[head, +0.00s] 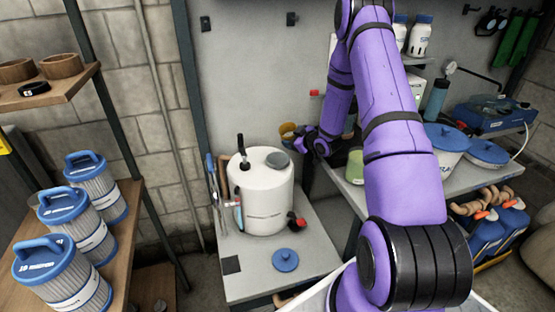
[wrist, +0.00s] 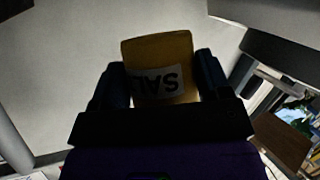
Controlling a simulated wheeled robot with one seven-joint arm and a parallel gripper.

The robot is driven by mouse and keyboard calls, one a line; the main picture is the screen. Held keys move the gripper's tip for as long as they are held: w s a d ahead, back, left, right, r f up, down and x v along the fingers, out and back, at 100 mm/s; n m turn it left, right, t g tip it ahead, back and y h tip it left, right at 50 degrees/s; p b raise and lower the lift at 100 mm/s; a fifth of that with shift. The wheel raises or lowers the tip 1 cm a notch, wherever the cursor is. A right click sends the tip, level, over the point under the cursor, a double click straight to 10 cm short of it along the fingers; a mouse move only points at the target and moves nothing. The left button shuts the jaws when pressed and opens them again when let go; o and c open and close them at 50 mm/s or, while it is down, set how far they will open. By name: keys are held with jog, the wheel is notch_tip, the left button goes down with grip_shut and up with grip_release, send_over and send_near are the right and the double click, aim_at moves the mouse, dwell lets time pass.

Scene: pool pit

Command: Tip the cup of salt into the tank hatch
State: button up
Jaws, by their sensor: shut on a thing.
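The white tank (head: 262,205) stands on the bench, with a round grey hatch (head: 277,160) on the right of its top. My gripper (head: 301,136) is behind and slightly right of the hatch, above tank-top height. It is shut on the yellow-orange salt cup (head: 287,131). In the wrist view the cup (wrist: 160,55) sits between the two dark fingers of my gripper (wrist: 160,85), its label partly readable and upside down. The cup is apart from the hatch. Its contents are hidden, and I cannot tell its exact tilt.
A black-handled fitting (head: 242,150) rises from the tank's top left. A blue lid (head: 285,260) lies on the bench in front. A green cup (head: 355,161) stands to the right, near my arm. Blue-capped filter cartridges (head: 70,270) stand on the left shelf.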

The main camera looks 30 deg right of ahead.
aim_at(292, 137)
jog(key=shift+s+a+r+n+t+h, duration=0.25)
jog(key=shift+a+n+t, duration=0.05)
jog(key=shift+a+n, duration=0.1)
jog(key=shift+s+a+r+n+t+h, duration=0.2)
jog(key=shift+a+r+n+t+h, duration=0.1)
jog(key=shift+a+n, duration=0.1)
jog(key=shift+s+a+r+n+t, duration=0.15)
jog(key=shift+a+r+n+t, duration=0.15)
jog(key=shift+n+t, duration=0.3)
jog(key=shift+n+t+h, duration=0.25)
jog(key=shift+n+t, duration=0.05)
jog(key=shift+n, duration=0.5)
notch_tip(292, 137, up, 4)
jog(key=shift+r, duration=0.1)
jog(key=shift+f+n+t, duration=0.4)
jog(key=shift+f+n, duration=0.1)
jog(key=shift+n, duration=0.1)
jog(key=shift+s+a+r+n+t, duration=0.15)
jog(key=shift+r+n+t, duration=0.3)
jog(key=shift+n, duration=0.45)
jog(key=shift+f, duration=0.15)
jog(key=shift+s+a+f+n+t, duration=0.3)
jog(key=shift+a+f+n+t, duration=0.25)
jog(key=shift+n, duration=0.25)
jog(key=shift+s+a+f+n+t, duration=0.1)
jog(key=shift+a+f+n+t, duration=0.15)
jog(key=shift+n, duration=0.65)
